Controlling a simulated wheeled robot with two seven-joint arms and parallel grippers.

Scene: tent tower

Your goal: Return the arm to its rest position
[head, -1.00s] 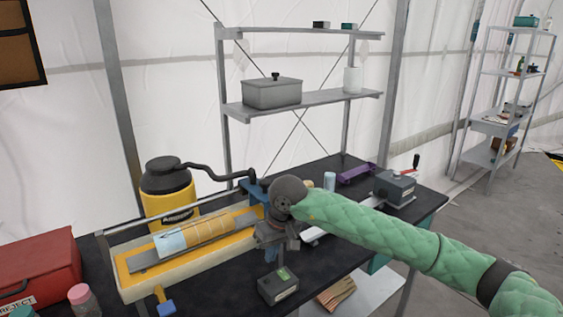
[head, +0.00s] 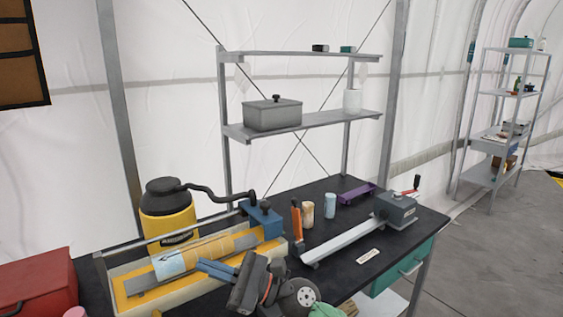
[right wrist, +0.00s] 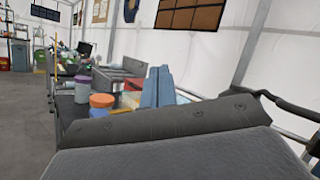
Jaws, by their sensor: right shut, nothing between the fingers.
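My right gripper (head: 202,267) is low in the head view, in front of the yellow tray on the dark workbench. Its blue-grey fingers point left and are together, with nothing between them. They also show in the right wrist view (right wrist: 158,88), standing up beyond the dark wrist housing. My right arm's green padded sleeve (head: 326,311) only just shows at the bottom edge of the head view. Whether the gripper touches the tray cannot be told. My left gripper is not in view.
The workbench (head: 345,275) holds a yellow tray (head: 126,303) with a wrapped roll (head: 205,250), a yellow canister (head: 168,222), a grey tool with a long bar (head: 345,240) and small cylinders (head: 330,206). A red box (head: 35,288) is at left. A shelf (head: 300,125) stands behind.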

